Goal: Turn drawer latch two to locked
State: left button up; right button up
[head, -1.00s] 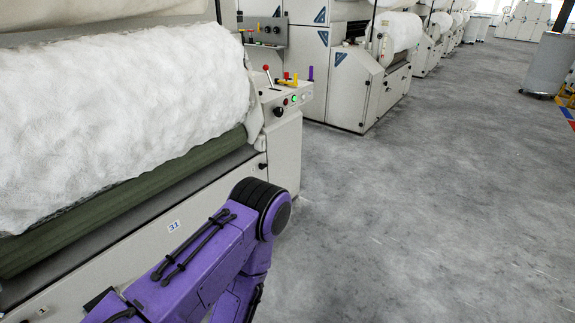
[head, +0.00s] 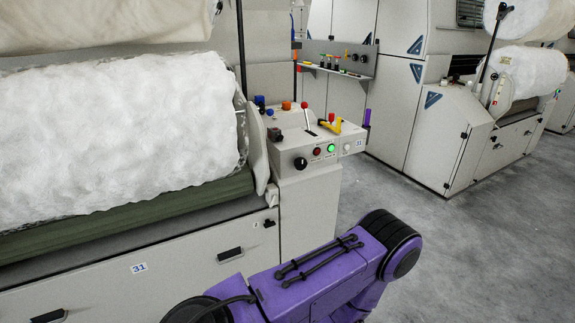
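A long drawer front (head: 185,262) runs along the lower part of the pale grey carding machine, under the green roller. A small black latch (head: 268,223) sits at the upper right end of this front, with a tiny label beside it that I cannot read. I cannot tell which latch is number two, nor which way this one is turned. A purple arm link of mine crosses the bottom of the view in front of the machine. Neither of my grippers is in view.
Black recessed handles (head: 230,254) and a "31" label (head: 139,267) are on the front. Grey floor (head: 460,240) is open to the right.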

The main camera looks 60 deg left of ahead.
aim_at(268, 224)
jog(key=u, duration=0.4)
jog(key=i, duration=1)
jog(key=u, duration=1.45)
jog(key=i, duration=0.8)
jog(key=u, duration=0.65)
